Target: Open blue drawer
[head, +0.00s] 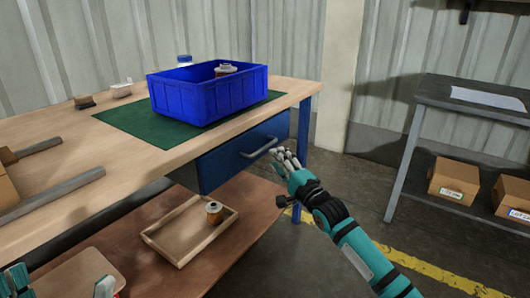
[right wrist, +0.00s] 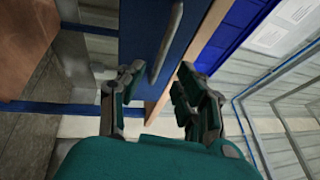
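The blue drawer (head: 225,163) is under the right end of the wooden workbench, its front looking flush with the frame. Its grey bar handle (head: 260,148) shows on the front. My right gripper (head: 284,158) is at the right end of this handle in the head view. In the right wrist view, the gripper (right wrist: 158,78) is open, with the handle (right wrist: 165,50) between its fingertips in the picture. Contact cannot be told. The drawer front (right wrist: 140,30) fills the upper middle there. My left gripper (head: 60,284) is cut off at the bottom left, its fingers apart.
A blue bin (head: 208,100) stands on a green mat (head: 125,120) on the bench. Below, a wooden tray (head: 180,250) holds a cartridge (head: 213,212). The blue bench leg (head: 303,130) is close to my right gripper. A grey shelf (head: 470,110) with boxes stands right.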

